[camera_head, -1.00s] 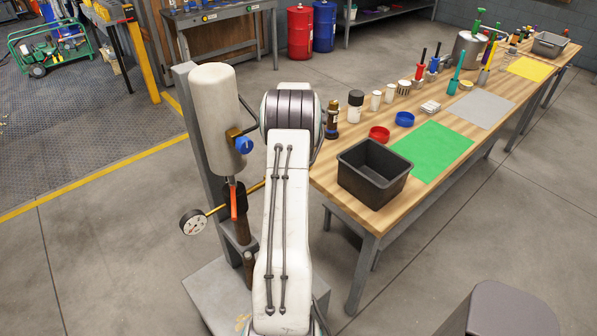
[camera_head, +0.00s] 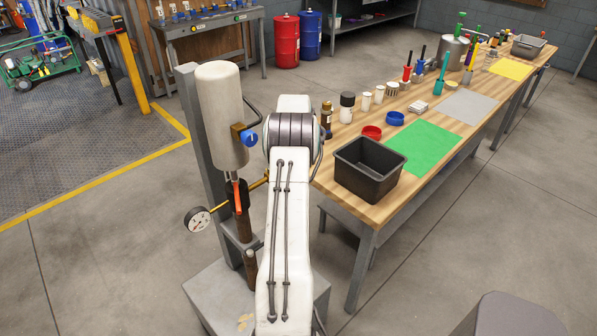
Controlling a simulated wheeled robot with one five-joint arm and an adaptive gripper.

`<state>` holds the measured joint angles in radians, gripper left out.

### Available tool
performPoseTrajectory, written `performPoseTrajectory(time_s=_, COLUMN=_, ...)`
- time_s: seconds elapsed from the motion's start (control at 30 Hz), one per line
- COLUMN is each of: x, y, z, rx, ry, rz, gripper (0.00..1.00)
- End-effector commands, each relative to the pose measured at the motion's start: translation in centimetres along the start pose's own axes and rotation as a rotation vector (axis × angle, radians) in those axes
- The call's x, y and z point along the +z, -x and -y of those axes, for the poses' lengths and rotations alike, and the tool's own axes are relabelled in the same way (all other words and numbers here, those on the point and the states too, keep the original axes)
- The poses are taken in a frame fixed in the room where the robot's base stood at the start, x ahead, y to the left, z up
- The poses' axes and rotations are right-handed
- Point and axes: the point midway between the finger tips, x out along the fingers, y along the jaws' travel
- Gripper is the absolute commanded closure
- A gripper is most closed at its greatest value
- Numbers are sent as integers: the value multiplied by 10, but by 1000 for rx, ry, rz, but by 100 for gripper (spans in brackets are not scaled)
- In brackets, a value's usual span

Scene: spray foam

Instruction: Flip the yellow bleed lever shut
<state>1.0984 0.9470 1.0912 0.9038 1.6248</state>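A cream cylinder (camera_head: 221,115) stands upright against a grey post, with a blue knob (camera_head: 249,138) on a brass fitting at its lower right side. Below it, an orange-red lever (camera_head: 237,197) points down along a dark valve body. A thin yellow rod (camera_head: 257,184) runs from the valve toward my arm, with a round white gauge (camera_head: 198,219) at the left end of this line. I cannot tell whether this rod is the yellow bleed lever or a pipe. My white arm hides what is right of the valve. My gripper is out of sight beyond the arm.
A wooden bench (camera_head: 377,213) stands close on the right, with a black bin (camera_head: 368,168), a green mat (camera_head: 424,146), bottles and tools. The grey pedestal (camera_head: 212,298) is below the cylinder. Open floor lies to the left.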

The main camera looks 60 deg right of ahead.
Motion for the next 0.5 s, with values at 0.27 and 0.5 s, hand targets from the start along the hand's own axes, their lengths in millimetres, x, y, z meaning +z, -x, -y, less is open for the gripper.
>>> performPoseTrajectory(time_s=0.27, x=0, y=-7, z=-6, rx=19, ry=1, rz=-1, gripper=89)
performPoseTrajectory(time_s=0.5, x=0, y=-5, z=-4, rx=12, ry=0, rz=-1, gripper=68)
